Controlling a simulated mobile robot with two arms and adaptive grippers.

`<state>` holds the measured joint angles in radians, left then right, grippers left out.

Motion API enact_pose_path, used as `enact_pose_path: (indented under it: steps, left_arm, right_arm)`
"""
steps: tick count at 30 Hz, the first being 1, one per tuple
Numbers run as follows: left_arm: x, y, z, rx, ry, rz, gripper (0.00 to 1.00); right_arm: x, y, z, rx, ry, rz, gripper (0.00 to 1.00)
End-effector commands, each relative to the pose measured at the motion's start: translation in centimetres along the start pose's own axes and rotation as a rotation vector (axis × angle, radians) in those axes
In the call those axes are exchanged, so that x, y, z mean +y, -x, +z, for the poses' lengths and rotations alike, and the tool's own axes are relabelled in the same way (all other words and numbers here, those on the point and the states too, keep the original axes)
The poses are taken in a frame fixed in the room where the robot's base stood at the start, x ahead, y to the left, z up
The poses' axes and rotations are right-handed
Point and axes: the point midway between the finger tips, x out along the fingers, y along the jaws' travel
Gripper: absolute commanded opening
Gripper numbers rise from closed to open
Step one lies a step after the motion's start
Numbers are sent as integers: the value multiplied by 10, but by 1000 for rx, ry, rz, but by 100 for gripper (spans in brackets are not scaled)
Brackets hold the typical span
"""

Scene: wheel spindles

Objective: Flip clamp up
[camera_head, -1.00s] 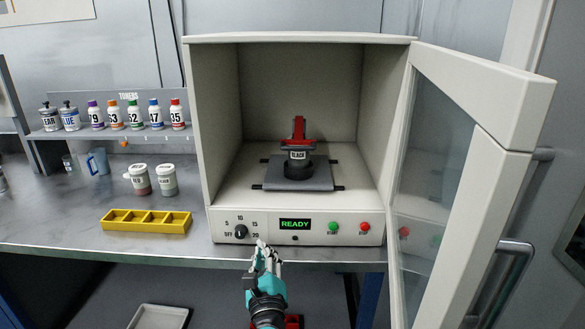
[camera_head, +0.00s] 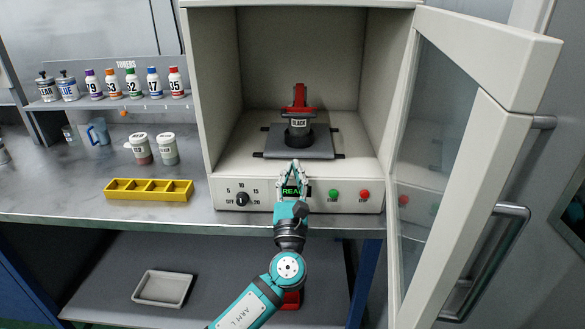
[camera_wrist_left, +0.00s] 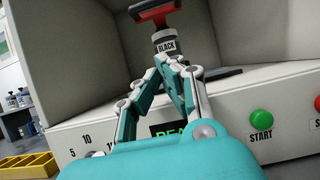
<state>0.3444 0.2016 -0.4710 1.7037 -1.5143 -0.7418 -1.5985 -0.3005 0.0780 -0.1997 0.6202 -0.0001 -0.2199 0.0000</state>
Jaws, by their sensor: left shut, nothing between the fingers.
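The red clamp (camera_head: 299,98) stands over a can labelled BLACK (camera_head: 299,128) on a dark plate (camera_head: 320,143) inside the open white machine. In the left wrist view the red clamp (camera_wrist_left: 153,12) shows at the top edge, cut off, above the can (camera_wrist_left: 165,45). My left gripper (camera_head: 295,164) is shut and empty in front of the machine's display, below and in front of the can. Its fingertips (camera_wrist_left: 172,62) cover the can's lower part in the left wrist view. My right gripper is not seen.
The machine's glass door (camera_head: 447,150) stands open at the right. The front panel has a dial (camera_head: 242,199), a green button (camera_head: 333,194) and a red button (camera_head: 364,194). A yellow tray (camera_head: 149,190) and two jars (camera_head: 168,149) sit on the bench at the left.

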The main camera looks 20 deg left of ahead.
Motion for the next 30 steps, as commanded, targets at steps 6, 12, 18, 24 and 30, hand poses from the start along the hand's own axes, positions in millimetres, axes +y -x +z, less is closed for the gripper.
enact_pose_path:
  steps: [6,12,18,24,30]
  left_arm:
    - [0,-51,3,-2,0,1,0]
    - [0,-78,19,-1,3,0,0]
    - [0,-81,36,1,2,0,0]
    - [0,-81,39,1,1,0,0]
    - [0,-81,39,1,1,0,0]
  right_arm:
    - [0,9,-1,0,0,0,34]
    - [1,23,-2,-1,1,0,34]
    - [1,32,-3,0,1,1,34]
    - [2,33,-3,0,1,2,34]
    - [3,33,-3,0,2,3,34]
